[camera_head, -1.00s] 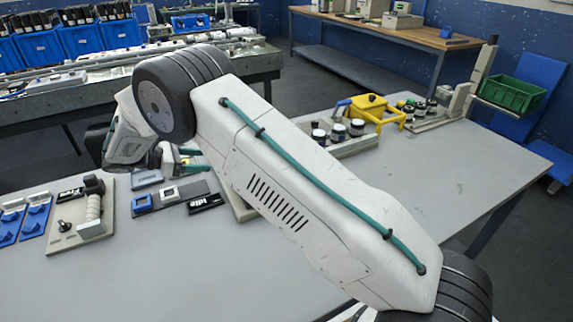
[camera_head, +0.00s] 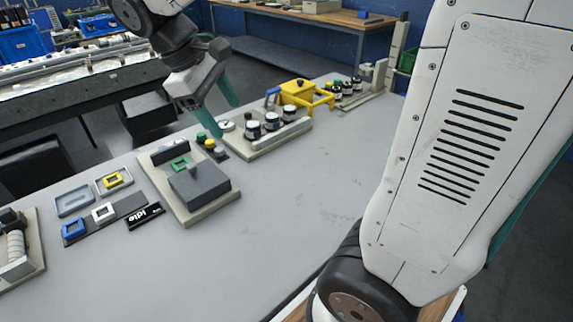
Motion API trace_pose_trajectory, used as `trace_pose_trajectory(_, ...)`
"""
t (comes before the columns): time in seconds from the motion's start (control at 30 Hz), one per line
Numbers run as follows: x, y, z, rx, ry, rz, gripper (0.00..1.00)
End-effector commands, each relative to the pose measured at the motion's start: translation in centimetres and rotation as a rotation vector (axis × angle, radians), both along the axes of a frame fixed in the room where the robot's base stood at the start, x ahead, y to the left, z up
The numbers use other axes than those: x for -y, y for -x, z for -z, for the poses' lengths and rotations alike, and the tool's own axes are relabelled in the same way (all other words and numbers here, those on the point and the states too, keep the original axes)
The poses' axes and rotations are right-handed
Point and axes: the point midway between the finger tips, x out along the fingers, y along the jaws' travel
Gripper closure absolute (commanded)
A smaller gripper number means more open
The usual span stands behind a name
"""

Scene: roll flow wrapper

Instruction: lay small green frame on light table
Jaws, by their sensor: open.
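The small green frame (camera_head: 180,163) lies on a pale-based fixture (camera_head: 222,206), just behind its dark grey block (camera_head: 198,188). The block partly hides the view around it. My gripper (camera_head: 227,119), with two teal fingers spread apart, is open and empty, pointing down to the right of and beyond the green frame. It is apart from the frame. The pale grey table (camera_head: 290,215) carries the fixture. I cannot tell whether a separate light table is among the small panels on it.
At left are a yellow frame (camera_head: 114,181) on a pale plate, an empty grey tray (camera_head: 74,201), a white frame (camera_head: 104,213), a blue frame (camera_head: 73,228) and a black sign (camera_head: 146,216). Dark-topped jars (camera_head: 271,122) and a yellow fixture (camera_head: 306,95) stand beyond. The table's middle is clear.

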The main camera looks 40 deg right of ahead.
Motion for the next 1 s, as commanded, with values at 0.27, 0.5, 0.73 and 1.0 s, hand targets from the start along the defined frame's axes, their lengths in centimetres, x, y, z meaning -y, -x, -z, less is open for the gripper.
trace_pose_trajectory(0.27,1.0,11.4,0.5,0.208,-0.203,0.304,0.32)
trace_pose_trajectory(0.5,0.4,16.7,2.7,0.323,-0.324,0.484,0.32)
trace_pose_trajectory(0.73,0.3,17.7,3.4,0.346,-0.351,0.527,0.32)
trace_pose_trajectory(1.0,0.3,17.7,3.3,0.345,-0.35,0.525,0.32)
